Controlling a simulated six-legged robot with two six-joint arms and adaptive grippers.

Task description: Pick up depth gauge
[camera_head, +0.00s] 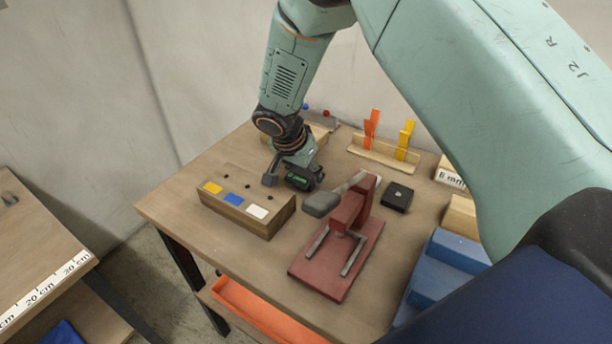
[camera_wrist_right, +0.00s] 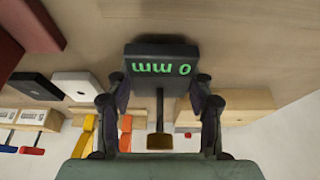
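The depth gauge (camera_wrist_right: 160,65) is a dark block with a green display reading 0 mm and a thin stem ending in a brownish tip. My right gripper (camera_wrist_right: 160,82) has a finger against each side of the gauge's body, which fills the gap between them. In the head view my right gripper (camera_head: 301,171) is low over the table, and the gauge's green display (camera_head: 298,181) shows under it. Whether the gauge touches the tabletop is unclear. My left gripper is not in view.
A wooden block (camera_head: 248,213) with yellow, blue and white patches stands left of the gauge. A red stand (camera_head: 335,262) is in front, with a black square block (camera_head: 398,197) to the right. Orange and yellow pieces stand in a wooden rack (camera_head: 384,155) behind. Blue blocks (camera_head: 440,270) are at right.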

